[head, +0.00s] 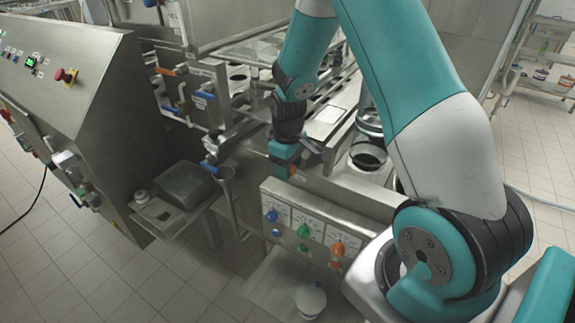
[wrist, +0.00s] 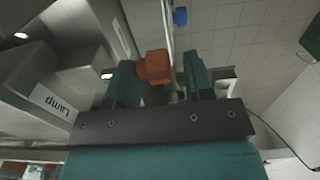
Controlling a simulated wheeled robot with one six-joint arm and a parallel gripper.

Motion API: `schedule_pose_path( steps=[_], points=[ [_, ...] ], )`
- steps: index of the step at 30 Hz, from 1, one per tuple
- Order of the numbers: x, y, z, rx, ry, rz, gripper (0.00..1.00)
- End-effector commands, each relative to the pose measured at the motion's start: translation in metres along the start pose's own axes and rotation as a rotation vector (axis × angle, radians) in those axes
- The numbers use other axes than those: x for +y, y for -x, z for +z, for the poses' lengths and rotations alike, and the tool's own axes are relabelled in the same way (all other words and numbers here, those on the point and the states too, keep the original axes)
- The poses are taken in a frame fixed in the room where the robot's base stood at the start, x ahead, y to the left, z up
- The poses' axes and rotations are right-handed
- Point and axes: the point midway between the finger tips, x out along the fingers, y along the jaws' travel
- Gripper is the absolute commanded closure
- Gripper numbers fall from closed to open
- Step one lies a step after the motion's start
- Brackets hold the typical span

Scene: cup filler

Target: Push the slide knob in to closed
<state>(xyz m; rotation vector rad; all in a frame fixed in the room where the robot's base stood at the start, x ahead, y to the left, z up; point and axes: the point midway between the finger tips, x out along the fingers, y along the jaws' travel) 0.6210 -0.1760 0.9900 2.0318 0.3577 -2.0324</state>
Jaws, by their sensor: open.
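An orange block-shaped knob (wrist: 154,66), which looks like the slide knob, shows between my fingers in the wrist view. My gripper (wrist: 160,58) is open, with one teal finger on each side of the knob. The knob is closer to the left finger; whether it touches that finger I cannot tell. In the head view my gripper (head: 288,158) points down beside the machine, with a small orange part (head: 292,170) at its tip. The knob's rod and most of its mount are hidden by my gripper.
A front panel (head: 320,228) with blue, green and orange knobs stands just below my gripper. A blue-handled valve (head: 210,167) is to its left. A label reading "Lamp" (wrist: 52,103) sits on the metal housing left of my fingers. Open tiled floor lies at the lower left.

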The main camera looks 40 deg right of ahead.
Motion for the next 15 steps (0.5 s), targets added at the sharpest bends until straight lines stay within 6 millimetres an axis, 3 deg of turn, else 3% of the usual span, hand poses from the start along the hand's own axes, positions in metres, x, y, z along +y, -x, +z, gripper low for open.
schedule_pose_path(
  steps=[8, 15],
  points=[
    [0.0000, -0.0016, -0.0001, 0.000, 0.000, 0.000, 0.52],
    [0.0001, -0.0014, 0.0000, 0.000, 0.000, 0.000, 1.00]
  ],
)
